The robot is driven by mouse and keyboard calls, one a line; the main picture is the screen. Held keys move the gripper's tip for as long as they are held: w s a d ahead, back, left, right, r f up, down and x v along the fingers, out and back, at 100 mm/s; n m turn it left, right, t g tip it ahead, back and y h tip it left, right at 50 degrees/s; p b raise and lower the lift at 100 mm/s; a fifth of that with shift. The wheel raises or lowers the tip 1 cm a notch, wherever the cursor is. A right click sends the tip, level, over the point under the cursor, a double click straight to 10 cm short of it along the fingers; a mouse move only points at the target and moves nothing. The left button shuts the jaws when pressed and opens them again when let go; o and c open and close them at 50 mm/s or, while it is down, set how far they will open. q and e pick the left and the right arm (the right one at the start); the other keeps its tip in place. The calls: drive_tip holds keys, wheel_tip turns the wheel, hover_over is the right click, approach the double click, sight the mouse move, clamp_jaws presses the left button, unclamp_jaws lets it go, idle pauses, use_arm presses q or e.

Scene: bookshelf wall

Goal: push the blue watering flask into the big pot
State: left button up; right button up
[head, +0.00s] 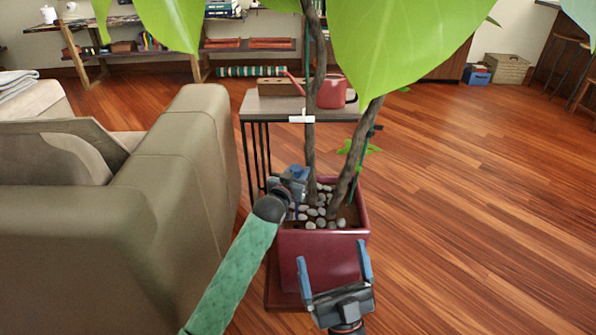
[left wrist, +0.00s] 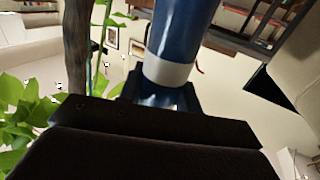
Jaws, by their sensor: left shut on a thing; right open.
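The big pot (head: 322,252) is dark red and square, with grey and white pebbles and two twisted plant stems in it. My left gripper (head: 290,180) is at the pot's back left rim, beside the stems. In the left wrist view it is shut on the blue watering flask (left wrist: 185,30), which has a pale band near the jaws. Only part of the flask shows there; in the head view I cannot tell it from the blue fingers. My right gripper (head: 334,252) is open and empty in front of the pot's near side.
A small side table (head: 270,105) with a red watering can (head: 331,93) stands behind the pot. A beige sofa (head: 190,150) is close on the left. Large green leaves (head: 395,45) hang over the top. The wooden floor (head: 470,210) on the right is clear.

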idle(0.4)
use_arm(q)
drive_tip(key=shift+p, duration=1.4)
idle(1.0)
wheel_tip(320, 180, down, 11)
drive_tip(key=b, duration=0.3)
drive_tip(key=shift+b, duration=0.3)
idle(4.1)
